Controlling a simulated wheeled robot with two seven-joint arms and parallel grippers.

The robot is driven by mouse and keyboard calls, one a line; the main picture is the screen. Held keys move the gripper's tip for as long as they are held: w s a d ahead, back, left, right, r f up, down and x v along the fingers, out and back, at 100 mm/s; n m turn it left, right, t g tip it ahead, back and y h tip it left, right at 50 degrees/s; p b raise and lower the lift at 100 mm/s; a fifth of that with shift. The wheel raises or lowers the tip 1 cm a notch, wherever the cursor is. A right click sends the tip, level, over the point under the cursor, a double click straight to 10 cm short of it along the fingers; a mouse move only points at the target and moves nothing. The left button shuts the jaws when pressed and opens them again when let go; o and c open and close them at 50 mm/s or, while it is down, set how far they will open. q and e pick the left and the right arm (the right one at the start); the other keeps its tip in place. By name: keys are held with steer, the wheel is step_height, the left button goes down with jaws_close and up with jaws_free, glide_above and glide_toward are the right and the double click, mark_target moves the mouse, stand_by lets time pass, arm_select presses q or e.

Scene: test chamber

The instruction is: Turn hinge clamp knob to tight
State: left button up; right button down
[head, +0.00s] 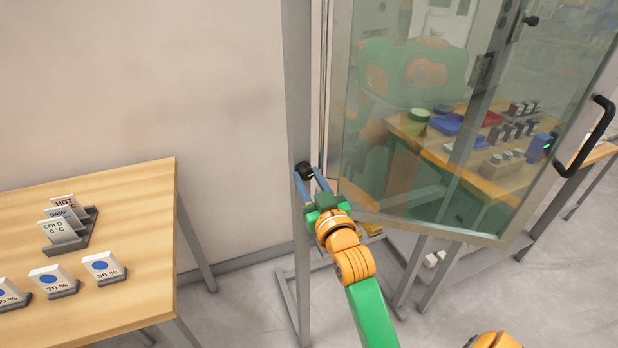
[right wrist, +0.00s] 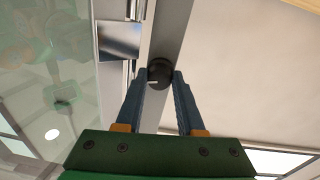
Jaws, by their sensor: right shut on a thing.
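The hinge clamp knob (head: 305,170) is a small black round knob on the grey upright post at the hinge side of the glass door. My right gripper (head: 312,180) is at the knob, with its blue fingers on either side of it, shut on it. In the right wrist view the knob (right wrist: 160,73) sits between the two fingertips, and a short pale mark shows on its face. The glass door (head: 400,150) stands beside the post. My left gripper is not in view.
A wooden table (head: 140,220) at the left holds a rack of label cards (head: 68,225) and several percent cards (head: 103,267). The door has a black handle (head: 590,137) at its far right. Behind the glass, another table carries small items. Bare wall lies left of the post.

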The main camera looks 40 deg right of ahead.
steer(key=shift+f, duration=0.1)
steer(key=c, duration=0.8)
jaws_free()
steer(key=shift+s, duration=0.1)
steer(key=b+v, duration=0.2)
steer(key=v, duration=0.5)
